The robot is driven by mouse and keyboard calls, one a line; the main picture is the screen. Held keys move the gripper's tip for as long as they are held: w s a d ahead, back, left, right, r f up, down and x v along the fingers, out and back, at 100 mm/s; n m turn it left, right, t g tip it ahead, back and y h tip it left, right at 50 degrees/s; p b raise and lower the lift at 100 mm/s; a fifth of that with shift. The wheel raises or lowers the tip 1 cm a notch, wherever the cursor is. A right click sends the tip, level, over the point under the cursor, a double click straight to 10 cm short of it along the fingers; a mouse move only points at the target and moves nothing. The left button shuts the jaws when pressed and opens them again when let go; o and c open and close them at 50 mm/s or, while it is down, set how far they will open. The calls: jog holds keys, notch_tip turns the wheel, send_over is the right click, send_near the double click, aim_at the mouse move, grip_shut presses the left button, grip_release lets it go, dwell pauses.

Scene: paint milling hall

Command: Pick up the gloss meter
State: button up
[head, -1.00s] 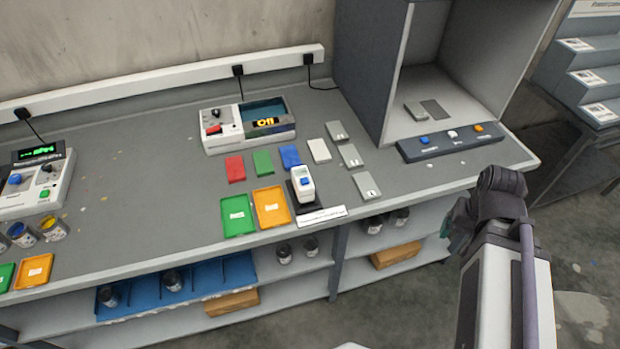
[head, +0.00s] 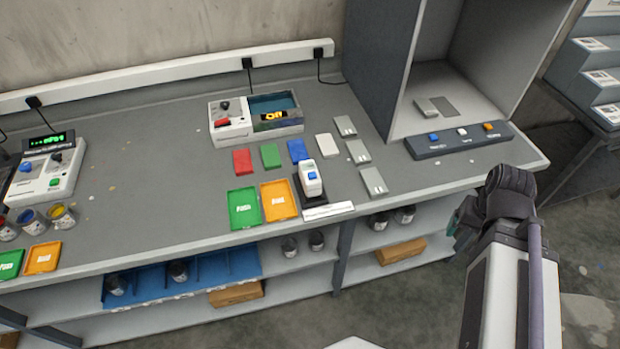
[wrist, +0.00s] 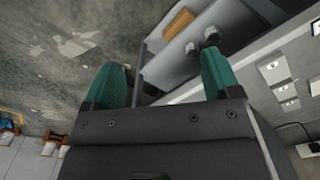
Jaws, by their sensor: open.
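The gloss meter (head: 310,182) looks like a small white handheld device with a blue button. It stands upright on a dark base near the front edge of the bench, behind a white label strip (head: 328,211). My gripper shows in the wrist view with two green fingers (wrist: 160,85) spread apart and nothing between them. In the head view my arm is at the right, in front of the bench, well to the right of the gloss meter and apart from it. The fingers are mostly hidden behind the arm there.
Green (head: 244,208) and orange (head: 279,201) trays lie left of the meter. Red, green, blue and white plates lie behind it, and several grey blocks (head: 374,181) to its right. A grey booth (head: 378,65) rises at the back right. A lower shelf (head: 300,262) holds jars.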

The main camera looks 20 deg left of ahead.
jog(key=shift+c, duration=0.4)
jog(key=n+t+y, duration=0.4)
jog(key=n+t, duration=0.1)
jog(key=n, duration=0.3)
send_near(310, 171)
jog(key=b+x, duration=0.9)
jog(key=x, duration=0.2)
jog(key=shift+s+d+f+b, duration=0.15)
jog(key=shift+s+d+b, duration=0.1)
jog(key=shift+b, duration=0.15)
jog(key=shift+w+a, duration=0.1)
jog(key=shift+a, duration=0.05)
jog(key=shift+r, duration=0.2)
jog(key=c, duration=1.3)
